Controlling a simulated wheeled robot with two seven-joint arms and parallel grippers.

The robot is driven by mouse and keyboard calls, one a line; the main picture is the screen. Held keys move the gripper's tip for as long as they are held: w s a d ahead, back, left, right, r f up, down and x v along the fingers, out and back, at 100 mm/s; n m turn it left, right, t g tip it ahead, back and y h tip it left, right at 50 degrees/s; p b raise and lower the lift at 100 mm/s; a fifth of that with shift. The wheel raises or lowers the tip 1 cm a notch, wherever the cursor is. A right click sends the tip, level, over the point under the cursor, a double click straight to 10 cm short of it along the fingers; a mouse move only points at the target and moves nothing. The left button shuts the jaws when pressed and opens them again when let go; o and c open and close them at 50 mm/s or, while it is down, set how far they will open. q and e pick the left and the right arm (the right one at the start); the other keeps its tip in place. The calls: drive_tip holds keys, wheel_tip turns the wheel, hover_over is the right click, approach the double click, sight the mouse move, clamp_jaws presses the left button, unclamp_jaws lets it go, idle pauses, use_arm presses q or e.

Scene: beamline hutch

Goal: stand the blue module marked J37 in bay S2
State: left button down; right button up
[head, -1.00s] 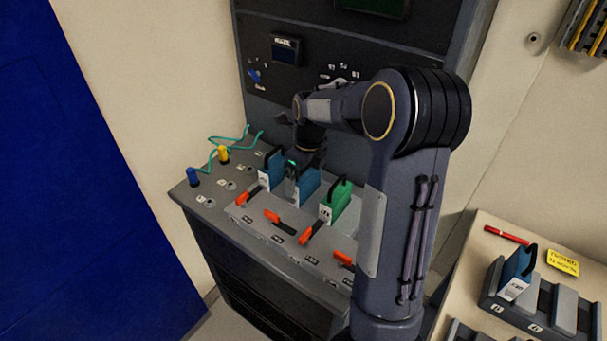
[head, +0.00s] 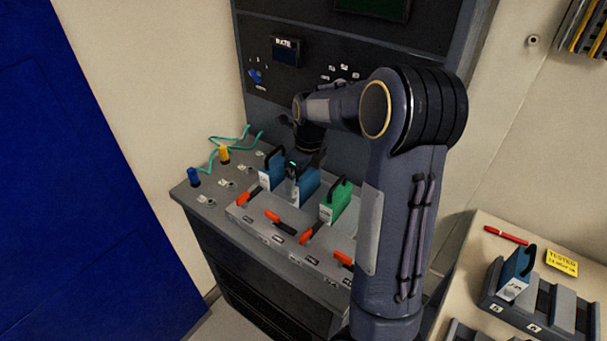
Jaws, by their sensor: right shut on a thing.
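My right gripper (head: 293,170) is shut on the handle end of a blue module (head: 305,188). That module stands upright at the second bay place from the left in the bench rack (head: 248,222); I cannot tell if it is fully seated. Its label is too small to read, so I cannot confirm J37. A second blue module (head: 272,172) stands to its left, and a green module (head: 337,202) to its right. The bay labels along the rack's front are not readable. My left gripper is not in view.
Orange levers (head: 280,226) line the rack's front. Yellow (head: 224,154) and blue (head: 193,177) plugs with green cables are at the left. Another blue module (head: 517,272) stands in a holder on the right-hand table, near a yellow note (head: 562,262) and red pen (head: 506,236).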

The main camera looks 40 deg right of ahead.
drive_tip(key=shift+f, duration=0.5)
idle(0.8)
drive_tip(key=o, duration=0.8)
drive_tip(key=r, duration=0.7)
drive_tip(key=shift+s+d+r, duration=0.15)
drive_tip(key=shift+s+r, duration=0.05)
drive_tip(key=shift+s, duration=0.2)
drive_tip(key=shift+r, duration=0.15)
